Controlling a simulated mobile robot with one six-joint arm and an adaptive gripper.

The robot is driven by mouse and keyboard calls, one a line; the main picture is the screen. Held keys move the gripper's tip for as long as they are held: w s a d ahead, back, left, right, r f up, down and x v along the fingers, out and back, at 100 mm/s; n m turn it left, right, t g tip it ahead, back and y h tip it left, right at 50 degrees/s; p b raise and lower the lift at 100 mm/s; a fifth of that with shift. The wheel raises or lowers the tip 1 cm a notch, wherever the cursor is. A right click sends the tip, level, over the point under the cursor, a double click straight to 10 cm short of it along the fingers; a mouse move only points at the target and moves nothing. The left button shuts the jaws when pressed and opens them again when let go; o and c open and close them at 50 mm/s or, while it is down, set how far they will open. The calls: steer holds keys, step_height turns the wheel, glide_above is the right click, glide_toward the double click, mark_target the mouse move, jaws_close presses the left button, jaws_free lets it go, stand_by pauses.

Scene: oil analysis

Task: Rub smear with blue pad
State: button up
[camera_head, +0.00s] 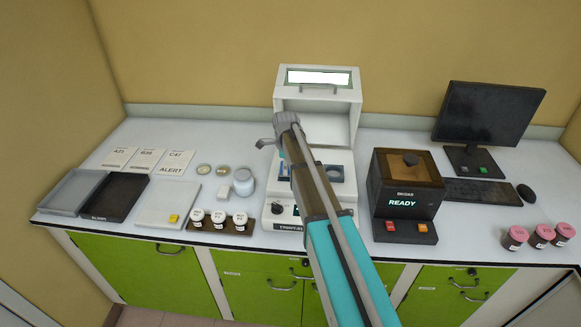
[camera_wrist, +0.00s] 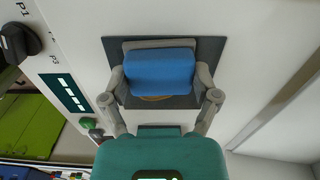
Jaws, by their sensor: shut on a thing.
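In the wrist view my gripper (camera_wrist: 161,80) is shut on the blue pad (camera_wrist: 160,70), with a grey finger at each side of it. The pad lies over a dark square plate (camera_wrist: 215,50) set in a white surface. A thin amber edge (camera_wrist: 155,98) shows just under the pad; the pad hides the rest, so I cannot tell if this is the smear. Whether the pad touches the plate is unclear. In the head view my arm crosses the white instrument (camera_head: 345,222) with the raised lid (camera_head: 345,92) and hides my gripper.
On the bench, jars with white lids (camera_head: 218,218), a white jar (camera_head: 243,183) and cards (camera_head: 170,163) stand left. A dark box reading READY (camera_head: 400,203), a monitor (camera_head: 487,115) and pink-lidded jars (camera_head: 541,232) are right. In the wrist view a knob (camera_wrist: 18,40) is at left.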

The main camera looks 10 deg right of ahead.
steer(key=shift+w+a, duration=0.1)
steer(key=shift+a, duration=0.25)
steer(key=shift+w, duration=0.1)
steer(key=shift+w+d, duration=0.15)
steer(key=shift+w, duration=0.05)
steer(key=shift+f, duration=0.1)
stand_by(0.3)
steer(key=shift+s+d, duration=0.25)
steer(key=shift+d, duration=0.65)
steer(key=shift+s+d, duration=0.25)
steer(key=shift+d, duration=0.65)
steer(key=shift+d, duration=0.1)
